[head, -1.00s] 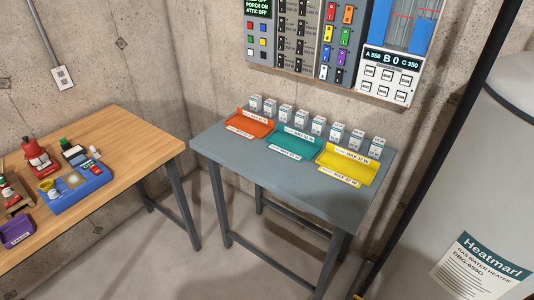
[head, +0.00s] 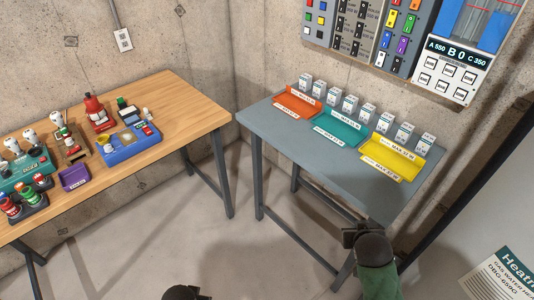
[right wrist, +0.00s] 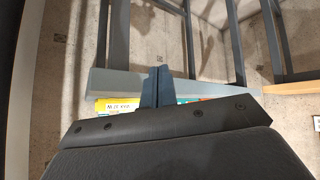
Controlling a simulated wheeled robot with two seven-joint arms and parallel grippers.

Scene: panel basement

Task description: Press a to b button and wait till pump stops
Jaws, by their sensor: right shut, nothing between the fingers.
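The pump panel (head: 458,55) hangs on the wall at the upper right of the head view. Its display (head: 455,51) reads A 550, B 0, C 350. Below it are several pale square buttons (head: 446,80) in two rows; their labels are too small to read. Tubes above are cut by the top edge. My right gripper (head: 358,236) is low in front of the grey table, well below the panel. In the right wrist view its fingers (right wrist: 157,88) are shut and empty. A dark part at the bottom edge, probably my left gripper (head: 185,293), shows too little to judge.
The grey table (head: 270,125) below the panel holds orange (head: 292,107), teal (head: 338,130) and yellow (head: 390,160) trays and several small boxes. A wooden table (head: 180,105) with tools is at left. A water heater (head: 480,225) stands at right. Floor between tables is clear.

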